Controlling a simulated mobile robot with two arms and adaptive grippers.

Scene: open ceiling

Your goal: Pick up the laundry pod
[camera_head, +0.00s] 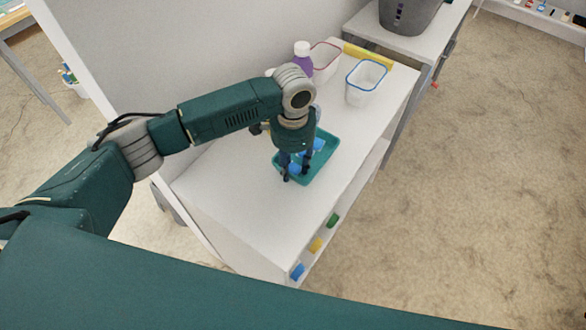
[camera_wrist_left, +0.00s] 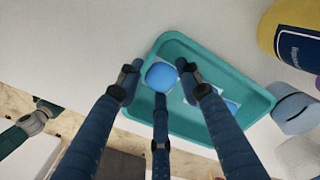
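A teal tray (camera_head: 328,160) holds blue laundry pods on the white cabinet top. In the left wrist view, one rounded blue pod (camera_wrist_left: 160,76) lies near the left end of the tray (camera_wrist_left: 255,92). Another blue pod (camera_wrist_left: 231,106) shows partly behind a finger. My left gripper (camera_head: 296,173) points down over the tray, with blue showing between its fingers. In the left wrist view, its three dark blue fingers (camera_wrist_left: 161,82) are spread around the nearer pod. I cannot tell whether they touch it.
A purple bottle with a white cap (camera_head: 302,62), a red-rimmed container (camera_head: 325,55) and a blue-rimmed white container (camera_head: 364,83) stand behind the tray. A yellow bottle (camera_wrist_left: 288,38) is near the tray in the left wrist view. The front cabinet top is clear.

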